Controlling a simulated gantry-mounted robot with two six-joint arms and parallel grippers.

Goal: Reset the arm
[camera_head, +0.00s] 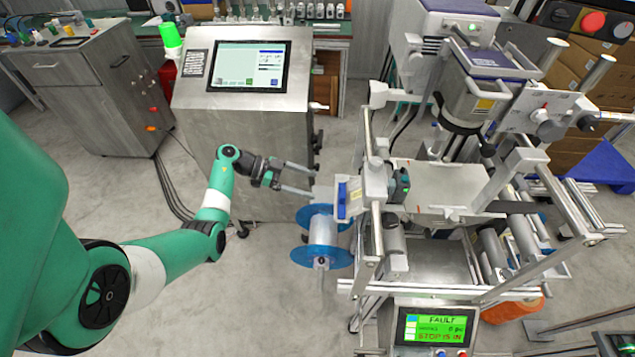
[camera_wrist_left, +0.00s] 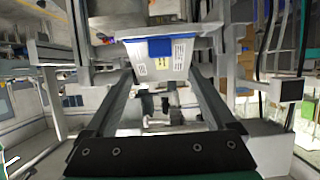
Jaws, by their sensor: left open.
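My left arm (camera_head: 150,270) is green and white and reaches in from the left. My left gripper (camera_head: 312,181) is open, with its two grey fingers apart and pointing right toward the machine. Nothing shows between them. In the left wrist view the two dark fingers of the left gripper (camera_wrist_left: 160,78) spread apart, with a pale labelled panel with a blue part (camera_wrist_left: 160,47) beyond the tips. A reel with two blue flanges (camera_head: 322,257) is at the machine's left side, just below the gripper in the picture. My right gripper is not in view.
The metal-framed machine (camera_head: 440,185) fills the right side. A screen cabinet (camera_head: 245,120) with a green lamp (camera_head: 170,37) stands behind the gripper. A green display reading FAULT (camera_head: 435,328) is at the front. A grey cabinet (camera_head: 100,95) stands back left. Open floor lies between.

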